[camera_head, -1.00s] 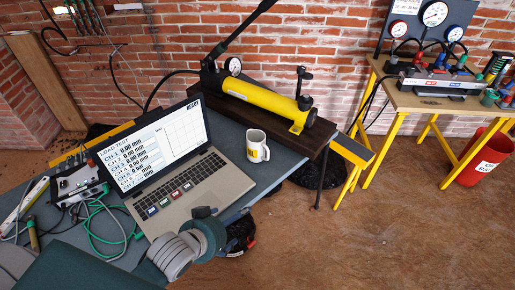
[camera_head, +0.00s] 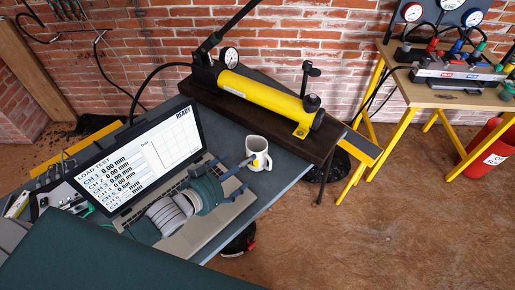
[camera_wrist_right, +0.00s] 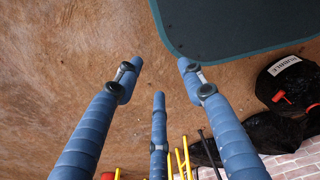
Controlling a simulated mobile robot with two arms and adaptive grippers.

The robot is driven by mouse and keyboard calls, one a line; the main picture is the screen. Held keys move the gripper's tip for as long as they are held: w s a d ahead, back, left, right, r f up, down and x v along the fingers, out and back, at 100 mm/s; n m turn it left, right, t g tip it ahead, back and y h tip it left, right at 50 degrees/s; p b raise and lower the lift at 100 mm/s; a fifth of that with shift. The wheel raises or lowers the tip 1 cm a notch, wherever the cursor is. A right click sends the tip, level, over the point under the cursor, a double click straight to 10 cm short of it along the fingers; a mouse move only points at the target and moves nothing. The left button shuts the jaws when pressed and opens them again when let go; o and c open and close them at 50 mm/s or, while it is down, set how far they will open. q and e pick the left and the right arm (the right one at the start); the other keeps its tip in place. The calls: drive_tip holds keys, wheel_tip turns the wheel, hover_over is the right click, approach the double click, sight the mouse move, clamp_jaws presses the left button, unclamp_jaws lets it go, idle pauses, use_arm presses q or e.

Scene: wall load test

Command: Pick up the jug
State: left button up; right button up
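The only jug-like thing is a white mug (camera_head: 262,148) with a handle on its right side. It stands upright on the grey table (camera_head: 288,172), just right of the laptop. My left gripper (camera_head: 248,173) reaches over the laptop keyboard, its blue fingers spread and pointing at the mug. One fingertip overlaps the mug's front in the picture; I cannot tell whether it touches. My right gripper (camera_wrist_right: 159,72) is open and empty in the right wrist view, with brown floor behind its three blue fingers. It is outside the head view.
The open laptop (camera_head: 150,160) lies under my left gripper. A yellow hydraulic pump (camera_head: 265,97) on a dark board stands behind the mug. A side table (camera_head: 440,95) with gauges and a red bin (camera_head: 487,150) are at right. Black rubble bags (camera_wrist_right: 285,85) lie on the floor.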

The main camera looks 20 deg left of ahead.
sight(261, 158)
use_arm(q)
drive_tip(key=x, duration=0.3)
drive_tip(key=shift+w+d+r, duration=0.1)
drive_tip(key=shift+w+d, duration=0.05)
drive_tip(key=shift+d, duration=0.2)
drive_tip(key=shift+w+d, duration=0.1)
drive_tip(key=shift+w, duration=0.15)
drive_tip(key=shift+w+f, duration=0.25)
drive_tip(key=shift+f, duration=0.05)
drive_tip(key=p+x, duration=0.1)
drive_tip(key=x, duration=0.3)
drive_tip(key=shift+d, duration=0.1)
drive_tip(key=shift+w+d+f, duration=0.1)
drive_tip(key=shift+w+f, duration=0.15)
drive_tip(key=shift+w, duration=0.15)
drive_tip(key=shift+s, duration=0.1)
drive_tip(key=c, duration=1.1)
drive_tip(key=shift+o, duration=0.2)
use_arm(e)
drive_tip(key=s, duration=0.1)
drive_tip(key=s+r, duration=0.1)
drive_tip(key=s, duration=0.1)
drive_tip(key=shift+s+d+r, duration=0.2)
drive_tip(key=shift+s+d, duration=0.1)
drive_tip(key=shift+s, duration=0.1)
use_arm(q)
drive_tip(key=shift+r, duration=0.1)
use_arm(e)
drive_tip(key=shift+d, duration=0.15)
